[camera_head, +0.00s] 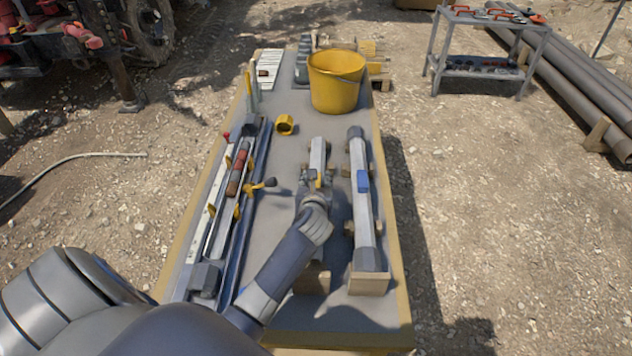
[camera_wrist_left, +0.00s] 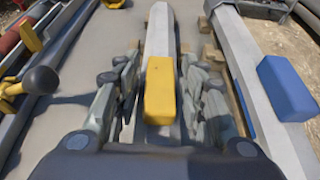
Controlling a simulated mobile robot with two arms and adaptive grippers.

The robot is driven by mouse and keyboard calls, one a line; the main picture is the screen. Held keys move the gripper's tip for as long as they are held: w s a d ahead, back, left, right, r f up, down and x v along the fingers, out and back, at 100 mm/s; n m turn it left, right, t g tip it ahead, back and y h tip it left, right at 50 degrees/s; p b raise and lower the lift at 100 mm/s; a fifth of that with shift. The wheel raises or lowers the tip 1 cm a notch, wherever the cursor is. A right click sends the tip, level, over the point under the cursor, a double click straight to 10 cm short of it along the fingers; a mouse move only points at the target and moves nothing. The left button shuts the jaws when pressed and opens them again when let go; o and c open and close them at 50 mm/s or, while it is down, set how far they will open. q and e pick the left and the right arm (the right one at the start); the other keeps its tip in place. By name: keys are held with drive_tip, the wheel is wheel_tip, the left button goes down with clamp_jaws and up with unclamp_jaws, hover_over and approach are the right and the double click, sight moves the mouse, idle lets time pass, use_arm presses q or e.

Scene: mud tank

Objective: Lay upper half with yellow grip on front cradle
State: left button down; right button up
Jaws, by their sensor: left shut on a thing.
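The upper half with the yellow grip is a long light-grey bar (camera_head: 318,152). It points away from me near the table's middle, and its yellow grip (camera_wrist_left: 160,92) is centred in the left wrist view. My left gripper (camera_head: 317,180) is shut on the yellow grip, with a finger along each side (camera_wrist_left: 160,100). A wooden cradle block (camera_head: 312,280) shows at the near end, partly behind my arm. My arm hides the bar's near part. I cannot tell whether the bar touches its supports. My right gripper is not in view.
A similar grey bar with a blue grip (camera_head: 362,181) lies close on the right, over a wooden block (camera_head: 369,284). A long rail assembly (camera_head: 238,170) with a black-knobbed lever lies left. A yellow bucket (camera_head: 336,80) and yellow ring (camera_head: 285,124) stand farther back.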

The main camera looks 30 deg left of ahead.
use_arm(q)
drive_tip(key=shift+f, duration=0.2)
drive_tip(key=shift+f, duration=0.15)
drive_tip(key=c, duration=1)
unclamp_jaws()
drive_tip(key=shift+r, duration=0.55)
drive_tip(key=v, duration=1.2)
drive_tip(key=shift+s+f, duration=0.1)
drive_tip(key=shift+f, duration=0.05)
